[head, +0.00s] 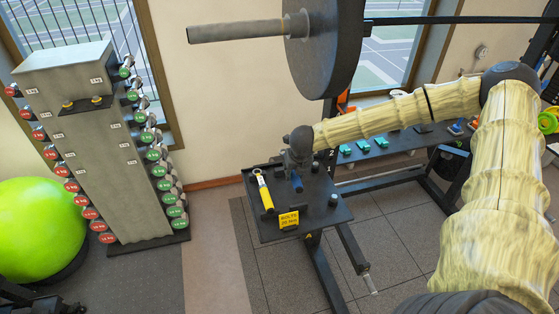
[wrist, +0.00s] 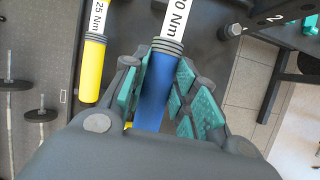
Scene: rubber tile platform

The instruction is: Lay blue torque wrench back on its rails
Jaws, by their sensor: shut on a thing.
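The blue torque wrench (wrist: 155,92) has a blue handle, a grey ringed collar and a white label ending in "0 Nm" in the wrist view. My gripper (wrist: 160,100) has its green-padded fingers shut around the handle. In the head view the blue handle (head: 297,184) shows just below my gripper (head: 298,166), over the dark platform (head: 320,220). I cannot tell whether the wrench touches the platform. Its far end runs out of the wrist view, and no rails can be made out under it.
A yellow torque wrench (head: 264,192) marked 25 Nm (wrist: 95,65) lies to the left. A yellow sign (head: 289,220) stands at the platform's front edge and a dark knob (head: 333,200) at its right. A barbell with a large plate (head: 325,50) hangs above.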

